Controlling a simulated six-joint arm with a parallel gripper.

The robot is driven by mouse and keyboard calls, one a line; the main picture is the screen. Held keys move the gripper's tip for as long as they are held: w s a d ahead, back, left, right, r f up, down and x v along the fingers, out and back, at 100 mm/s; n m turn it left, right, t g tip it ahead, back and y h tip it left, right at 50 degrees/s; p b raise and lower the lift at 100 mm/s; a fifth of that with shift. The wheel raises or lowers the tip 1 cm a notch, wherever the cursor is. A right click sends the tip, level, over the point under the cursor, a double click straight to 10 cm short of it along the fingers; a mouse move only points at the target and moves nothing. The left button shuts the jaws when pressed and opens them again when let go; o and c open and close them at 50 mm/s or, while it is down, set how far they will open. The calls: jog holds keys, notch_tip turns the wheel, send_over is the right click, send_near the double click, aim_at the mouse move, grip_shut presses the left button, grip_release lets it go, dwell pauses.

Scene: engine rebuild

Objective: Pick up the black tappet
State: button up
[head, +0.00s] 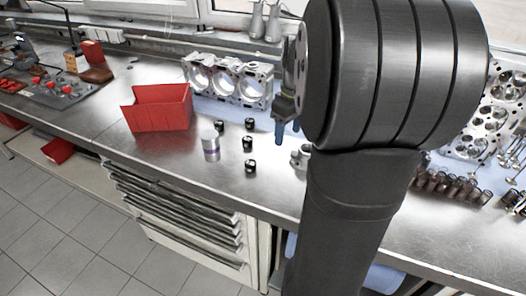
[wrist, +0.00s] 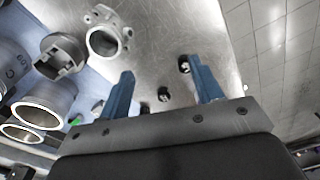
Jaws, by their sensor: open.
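Several small black tappets stand on the steel bench in the head view: one at the front (head: 250,166), one in the middle (head: 247,143), and two farther back (head: 219,127) (head: 249,124). They look alike. My gripper (head: 287,132) is above the bench to their right, with blue fingers. In the wrist view my gripper (wrist: 160,68) has its fingers apart with nothing held. One black tappet (wrist: 163,94) shows between the fingers, farther off; another (wrist: 184,64) shows by the right fingertip, partly hidden by it.
A silver cylinder with a purple band (head: 211,148) stands beside the tappets. A red bin (head: 158,108) is to their left, an engine block (head: 230,80) behind. A ring-shaped metal part (wrist: 103,41) is near the gripper. My arm hides much of the right bench.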

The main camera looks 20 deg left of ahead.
jog(key=s+a+r+n, duration=0.2)
jog(key=a+n, duration=0.3)
jog(key=a, duration=0.6)
send_over(250, 163)
jog(key=shift+h, duration=0.3)
jog(key=f, duration=1.1)
jog(key=shift+s, duration=0.25)
jog(key=shift+w+f, duration=0.15)
jog(key=shift+f, duration=1.5)
jog(key=shift+w+f, duration=0.15)
jog(key=shift+f, duration=1.45)
jog(key=c, duration=1.1)
jog(key=shift+r, duration=0.1)
